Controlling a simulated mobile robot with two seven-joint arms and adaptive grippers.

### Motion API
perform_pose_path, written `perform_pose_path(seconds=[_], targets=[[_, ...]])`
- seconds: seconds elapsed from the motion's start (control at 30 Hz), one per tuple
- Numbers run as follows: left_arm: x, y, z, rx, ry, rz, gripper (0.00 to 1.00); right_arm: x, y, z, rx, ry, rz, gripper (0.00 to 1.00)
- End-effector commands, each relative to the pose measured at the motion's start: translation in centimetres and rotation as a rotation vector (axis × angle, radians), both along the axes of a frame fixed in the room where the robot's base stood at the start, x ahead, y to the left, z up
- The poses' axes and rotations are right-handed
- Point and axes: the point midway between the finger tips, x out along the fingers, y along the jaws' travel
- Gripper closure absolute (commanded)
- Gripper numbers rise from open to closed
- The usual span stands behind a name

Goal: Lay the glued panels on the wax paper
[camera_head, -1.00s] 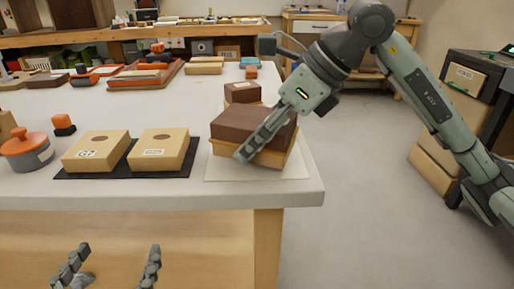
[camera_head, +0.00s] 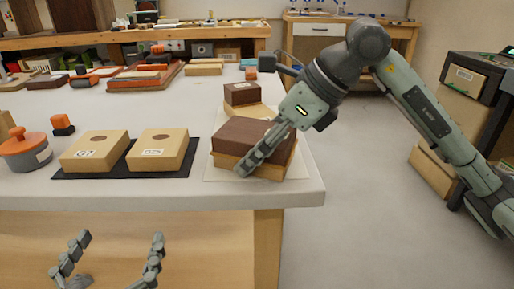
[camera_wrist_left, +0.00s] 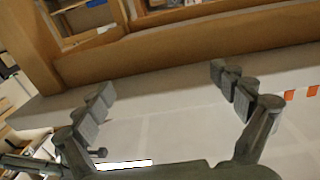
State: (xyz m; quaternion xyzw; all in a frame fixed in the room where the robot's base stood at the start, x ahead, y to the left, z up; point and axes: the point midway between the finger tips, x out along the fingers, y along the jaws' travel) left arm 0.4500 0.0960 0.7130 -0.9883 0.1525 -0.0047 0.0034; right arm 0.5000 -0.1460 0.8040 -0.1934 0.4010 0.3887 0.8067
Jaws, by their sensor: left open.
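The glued panels (camera_head: 235,135), a dark brown board on a light wood one, are over the white wax paper (camera_head: 213,172) at the table's right front corner. I cannot tell whether their underside touches the paper. My right gripper (camera_head: 255,155) is shut on them from the right, its fingers along the front right side; its far finger is hidden. My left gripper (camera_head: 112,262) is open and empty, low in front of the table edge. Its spread fingers also show in the left wrist view (camera_wrist_left: 165,92), with nothing between them.
Two tan boxes (camera_head: 158,150) stand on a black mat (camera_head: 120,172) left of the paper. An orange-lidded pot (camera_head: 27,150) is at far left. A smaller brown and wood stack (camera_head: 242,94) stands just behind the panels. The table's middle is clear.

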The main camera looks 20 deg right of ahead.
Motion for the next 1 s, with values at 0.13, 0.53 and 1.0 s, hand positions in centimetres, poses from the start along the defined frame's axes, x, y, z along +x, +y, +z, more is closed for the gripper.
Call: perform_pose_path(seconds=[0.13, 0.53, 1.0], targets=[[-0.1, -0.2, 0.4, -0.010, -0.020, -0.005, 0.04, 0.0, 0.0, 0.0, 0.001, -0.002, -0.001, 0.60], [0.0, -0.4, 1.4, -0.024, -0.055, -0.009, 0.04, 0.0, 0.0, -0.3, -0.002, 0.002, 0.001, 0.16], [0.2, 0.9, -1.8, 0.038, 0.084, 0.021, 0.04, -0.1, -0.3, 1.0, -0.001, -0.002, -0.002, 0.16]])
